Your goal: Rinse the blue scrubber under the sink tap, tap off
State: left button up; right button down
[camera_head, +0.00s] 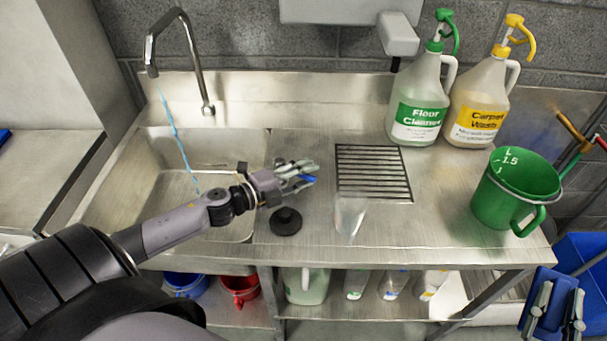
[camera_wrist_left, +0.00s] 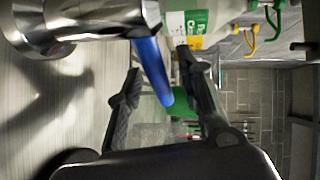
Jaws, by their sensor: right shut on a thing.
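The tap (camera_head: 178,50) stands over the sink basin (camera_head: 160,180), and a thin blue stream of water (camera_head: 173,128) runs from its spout. My left gripper (camera_head: 300,177) is over the counter right of the basin. In the left wrist view its fingers (camera_wrist_left: 160,88) are open, with a blue lever (camera_wrist_left: 152,68) on a chrome fitting (camera_wrist_left: 100,18) between them; contact is unclear. My right gripper (camera_head: 557,312), at the lower right, is shut on a blue object (camera_head: 550,292), apparently the scrubber.
A black plug (camera_head: 285,221) and a clear cup (camera_head: 350,214) are near the counter's front. A drain grate (camera_head: 373,174), the Floor Cleaner bottle (camera_head: 420,105), the Carpet Wash bottle (camera_head: 480,105) and a green jug (camera_head: 512,190) are to the right. Buckets and bottles are below.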

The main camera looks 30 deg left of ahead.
pick_arm(q)
jog(key=shift+c, duration=0.4)
grip_shut()
dwell(0.4)
